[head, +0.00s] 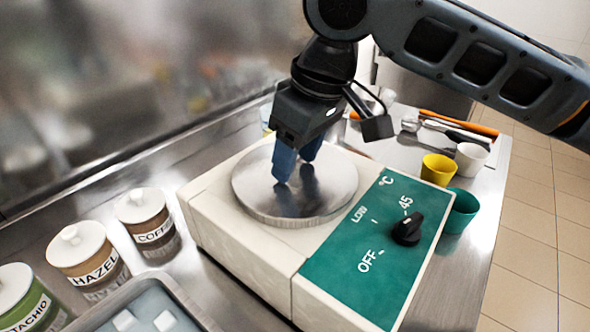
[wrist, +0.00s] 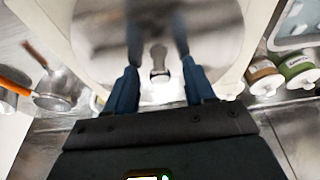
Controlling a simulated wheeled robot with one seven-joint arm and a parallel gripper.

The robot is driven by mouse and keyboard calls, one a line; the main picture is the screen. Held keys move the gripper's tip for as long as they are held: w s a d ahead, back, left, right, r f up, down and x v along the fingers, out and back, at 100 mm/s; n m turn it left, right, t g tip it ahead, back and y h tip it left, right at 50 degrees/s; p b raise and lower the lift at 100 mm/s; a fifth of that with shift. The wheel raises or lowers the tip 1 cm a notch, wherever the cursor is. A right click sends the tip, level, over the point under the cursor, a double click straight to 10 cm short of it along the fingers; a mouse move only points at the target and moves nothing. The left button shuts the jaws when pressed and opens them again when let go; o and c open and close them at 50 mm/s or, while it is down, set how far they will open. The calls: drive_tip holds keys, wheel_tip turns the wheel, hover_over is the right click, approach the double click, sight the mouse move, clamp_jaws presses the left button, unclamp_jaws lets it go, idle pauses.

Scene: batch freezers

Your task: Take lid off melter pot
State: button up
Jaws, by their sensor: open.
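The melter pot (head: 222,240) is a cream box with a green panel. Its round, shiny metal lid (head: 250,190) lies flat on top; the disc also fills the upper middle of the wrist view (wrist: 100,40). A small knob (wrist: 159,62) shows on the lid in the wrist view, in the gap between my fingers; in the head view my fingers hide it. My gripper (head: 294,168) points down just above the lid, near its centre. Its two blue fingers are open and apart on either side of the knob. I cannot tell whether they touch the lid.
A black dial (head: 407,229) sits on the green panel. Lidded jars of coffee (head: 146,218) and hazelnut (head: 88,256) stand at left, with a grey tray (head: 150,290) in front. Yellow (head: 438,169), white (head: 470,159) and green (head: 461,211) cups and tools lie at right.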

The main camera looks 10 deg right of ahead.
drive_tip(key=shift+c, duration=0.3)
clamp_jaws()
drive_tip(key=shift+r, duration=0.1)
